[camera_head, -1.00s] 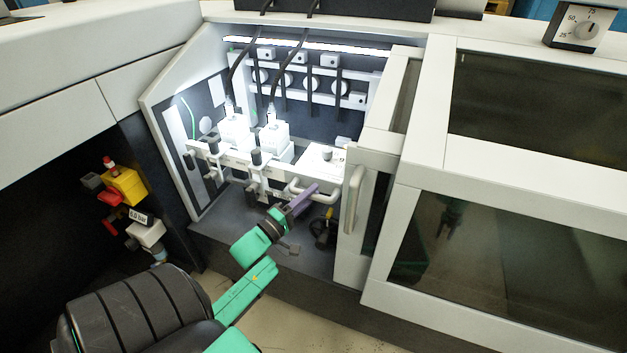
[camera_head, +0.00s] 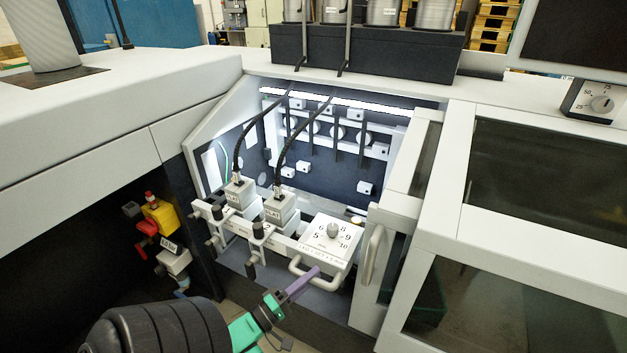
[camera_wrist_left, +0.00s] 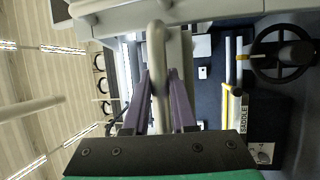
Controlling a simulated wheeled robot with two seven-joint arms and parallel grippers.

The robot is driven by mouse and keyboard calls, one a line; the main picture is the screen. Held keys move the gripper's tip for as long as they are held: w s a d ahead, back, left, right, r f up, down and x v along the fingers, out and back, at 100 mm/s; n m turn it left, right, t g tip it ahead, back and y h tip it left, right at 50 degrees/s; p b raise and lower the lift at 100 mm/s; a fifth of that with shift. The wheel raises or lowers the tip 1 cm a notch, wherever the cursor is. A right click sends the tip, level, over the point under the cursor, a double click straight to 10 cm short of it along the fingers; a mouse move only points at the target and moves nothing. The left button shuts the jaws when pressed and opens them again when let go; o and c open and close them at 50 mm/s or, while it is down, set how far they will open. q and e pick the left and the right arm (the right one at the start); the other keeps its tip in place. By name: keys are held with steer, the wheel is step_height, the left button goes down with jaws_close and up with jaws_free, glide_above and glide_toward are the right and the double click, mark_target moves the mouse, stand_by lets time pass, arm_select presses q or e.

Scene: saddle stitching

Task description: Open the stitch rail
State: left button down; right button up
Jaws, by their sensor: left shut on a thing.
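The stitch rail (camera_head: 285,240) is a white bar across the lit bay of the machine, carrying two stitch heads with black cables and a dial box (camera_head: 332,236) at its right end. It stands out from the bay's back wall, with the dial face turned up toward me. A white U-shaped handle (camera_head: 328,286) is at its front. My left gripper (camera_head: 313,273) has its purple fingers at this handle. In the left wrist view the handle bar (camera_wrist_left: 157,50) runs between the fingers (camera_wrist_left: 160,90), which are shut on it. My right gripper is not in view.
An open white door with a handle (camera_head: 372,256) stands just right of the rail. A yellow and red air valve (camera_head: 158,217) hangs at the left. The wrist view shows a black handwheel (camera_wrist_left: 283,55) beside a yellow-marked rail.

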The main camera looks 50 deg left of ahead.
arm_select(q)
steer(key=shift+s+f, duration=0.1)
steer(key=c, duration=0.7)
jaws_free()
steer(key=s, duration=0.4)
steer(key=s+f+b, duration=0.1)
steer(key=s, duration=0.4)
steer(key=s+a+f+b, duration=0.1)
steer(key=s, duration=0.4)
steer(key=shift+s+f, duration=0.2)
